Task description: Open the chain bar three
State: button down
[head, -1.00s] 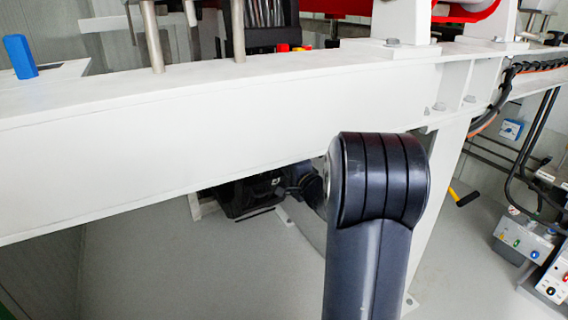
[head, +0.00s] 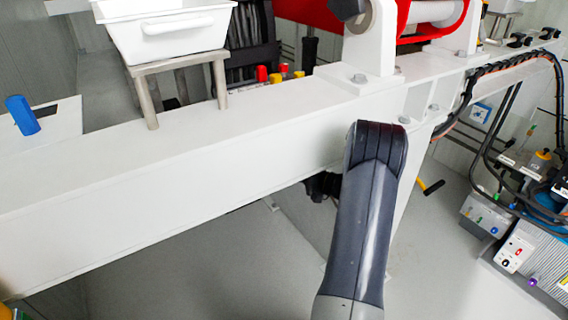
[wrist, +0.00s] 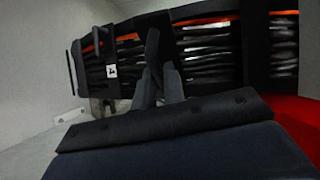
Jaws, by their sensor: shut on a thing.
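In the wrist view, my gripper (wrist: 160,76) is shut on a dark upright bar (wrist: 153,46), whose upper part rises above the fingertips. Behind it is a black rack (wrist: 210,52) with an orange strip along its upper part and rows of dark, shiny chain-like shapes. I cannot read which bar is number three. A small white label with a dark mark (wrist: 110,71) is left of the fingers. In the head view my gripper is hidden behind the white beam.
A red guard (head: 420,18) is at the upper right. Cabled boxes (head: 487,215) stand at the right. The grey floor below is open.

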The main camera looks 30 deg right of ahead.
jog(key=shift+s+d+n+g+y+p, duration=0.2)
jog(key=shift+d+n+g+y+p, duration=0.65)
jog(key=shift+d+y+p, duration=0.2)
jog(key=c, duration=1.5)
grip_release()
jog(key=shift+f, duration=0.1)
